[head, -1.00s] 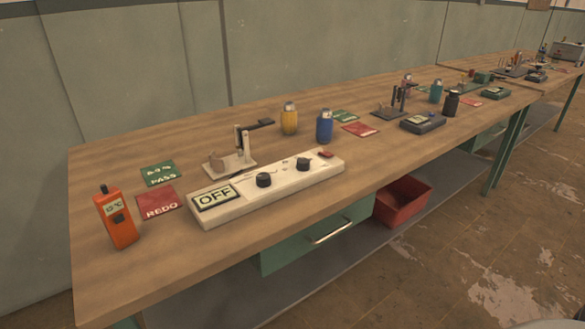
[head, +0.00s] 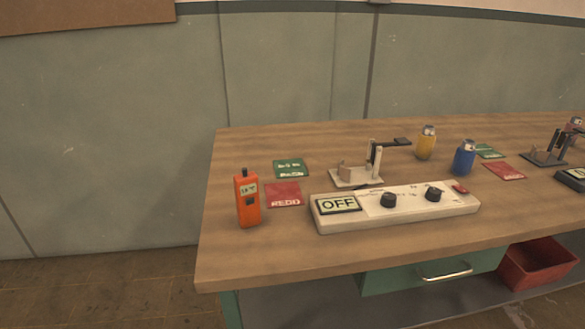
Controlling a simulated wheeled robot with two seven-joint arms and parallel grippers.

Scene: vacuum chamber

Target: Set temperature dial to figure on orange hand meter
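The orange hand meter (head: 247,200) stands upright near the left end of the bench. Its small screen shows a figure too small to read surely now; a second ago it looked like 12 °C. The white control box (head: 400,208) lies to its right. It has a display (head: 338,204) reading OFF, a left black dial (head: 388,200), a right black dial (head: 433,194) and a red button (head: 460,188). The print by the dials is too small to read, so I cannot tell which dial is for temperature. Neither of my grippers is in view.
The wooden bench (head: 300,255) has a green card (head: 291,168) and a red REDO card (head: 284,194) behind the meter. A small lever stand (head: 357,175), a yellow jar (head: 425,143) and a blue jar (head: 464,158) stand behind the box. A red bin (head: 535,265) sits below.

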